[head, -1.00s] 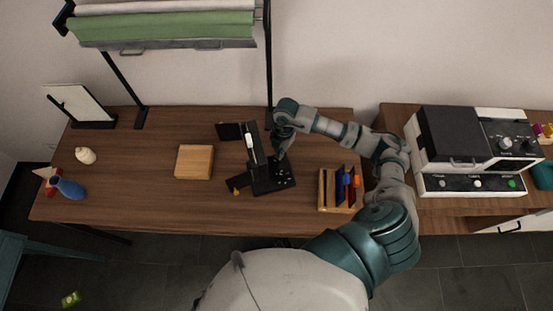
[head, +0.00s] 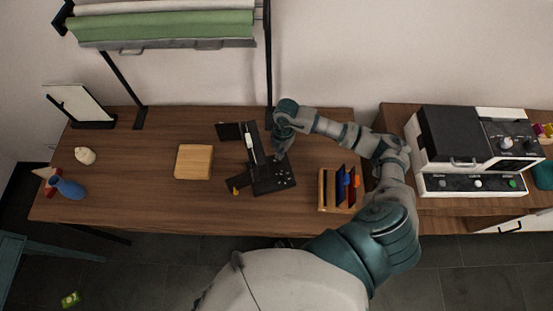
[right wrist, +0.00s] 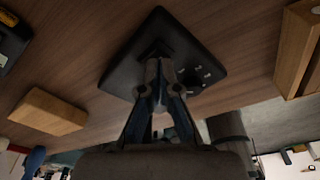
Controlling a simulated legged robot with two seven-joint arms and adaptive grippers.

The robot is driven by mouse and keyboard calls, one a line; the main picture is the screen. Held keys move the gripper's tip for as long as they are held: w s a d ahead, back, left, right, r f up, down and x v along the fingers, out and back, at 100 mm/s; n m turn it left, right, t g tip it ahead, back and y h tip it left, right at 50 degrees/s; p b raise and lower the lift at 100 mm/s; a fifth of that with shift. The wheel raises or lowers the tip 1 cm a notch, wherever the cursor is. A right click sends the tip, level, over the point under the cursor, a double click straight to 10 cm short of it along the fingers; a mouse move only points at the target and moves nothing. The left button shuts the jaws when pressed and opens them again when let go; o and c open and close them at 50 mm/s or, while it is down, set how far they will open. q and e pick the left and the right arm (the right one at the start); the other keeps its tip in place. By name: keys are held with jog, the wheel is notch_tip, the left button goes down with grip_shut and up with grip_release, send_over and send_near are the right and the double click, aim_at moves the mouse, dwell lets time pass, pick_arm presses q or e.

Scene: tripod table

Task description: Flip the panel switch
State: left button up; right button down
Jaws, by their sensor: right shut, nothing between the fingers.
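A black plate (head: 274,180) with several small pale marks lies on the wooden table, joined to a black stand (head: 250,145) with a white part. The plate also shows in the right wrist view (right wrist: 190,72). Which mark is a switch, I cannot tell. My right gripper (head: 279,158) is over the plate's back part, pointing down. In the right wrist view its fingers (right wrist: 160,66) are together and empty, in front of a dark raised part of the plate. Contact there is hidden. My left gripper is not in view.
A wooden block (head: 194,161) lies left of the stand. A wooden rack (head: 326,190) with coloured items stands to the right. A black and white machine (head: 465,140) with knobs and buttons stands on the right table. A blue vase (head: 70,188) is far left.

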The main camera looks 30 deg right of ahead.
jog(key=shift+f+b, duration=0.45)
jog(key=shift+f, duration=0.4)
jog(key=shift+r, duration=0.1)
notch_tip(320, 180, up, 7)
jog(key=p, duration=0.6)
dwell(0.7)
